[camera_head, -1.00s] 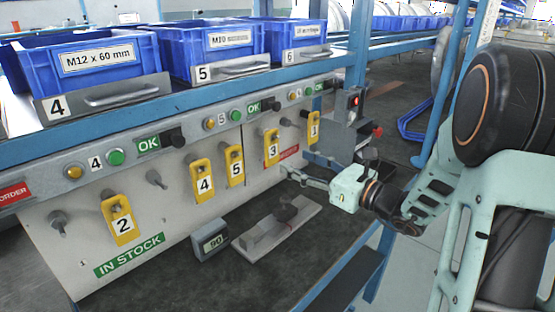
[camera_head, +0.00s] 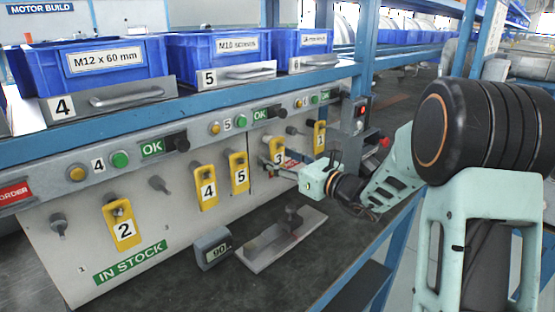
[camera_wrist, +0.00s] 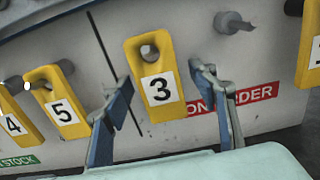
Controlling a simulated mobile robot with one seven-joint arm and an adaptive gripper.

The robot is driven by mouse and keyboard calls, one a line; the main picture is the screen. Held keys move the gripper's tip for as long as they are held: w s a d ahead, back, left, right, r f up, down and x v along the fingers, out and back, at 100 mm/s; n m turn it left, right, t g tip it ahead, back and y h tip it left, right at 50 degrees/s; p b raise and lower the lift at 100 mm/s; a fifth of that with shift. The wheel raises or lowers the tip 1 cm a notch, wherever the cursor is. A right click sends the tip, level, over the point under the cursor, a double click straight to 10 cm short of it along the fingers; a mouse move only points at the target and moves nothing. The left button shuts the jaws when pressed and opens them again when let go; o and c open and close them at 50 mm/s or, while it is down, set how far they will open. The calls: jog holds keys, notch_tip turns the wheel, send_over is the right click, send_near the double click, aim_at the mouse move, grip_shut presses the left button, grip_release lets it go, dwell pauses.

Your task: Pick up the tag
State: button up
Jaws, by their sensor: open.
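Several yellow numbered tags hang on pegs on the grey panel. Tag 3 (camera_head: 279,151) is partly hidden behind my gripper in the head view. In the wrist view, tag 3 (camera_wrist: 155,84) hangs upright with its round hole at the top, framed between my fingers. My gripper (camera_wrist: 163,84) is open and empty, with one finger on each side of tag 3. I cannot tell whether either finger touches it. The gripper also shows in the head view (camera_head: 270,166).
Tag 5 (camera_wrist: 62,102) and tag 4 (camera_wrist: 13,122) hang to the left, tag 1 (camera_head: 320,138) to the right, tag 2 (camera_head: 123,222) far left. A bare peg (camera_wrist: 233,23) is right of tag 3. A display (camera_head: 213,249) and a plate (camera_head: 281,238) lie on the bench below.

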jog(key=shift+c, duration=0.5)
jog(key=c, duration=1.2)
jog(key=shift+o, duration=0.2)
jog(key=shift+d+r+p, duration=0.1)
jog(key=shift+r+p, duration=0.3)
jog(key=p+v, duration=0.3)
jog(key=v, duration=1.5)
jog(key=shift+r, duration=0.4)
jog(key=v, duration=0.7)
jog(key=shift+s+d+p, duration=0.15)
jog(key=shift+p, duration=0.15)
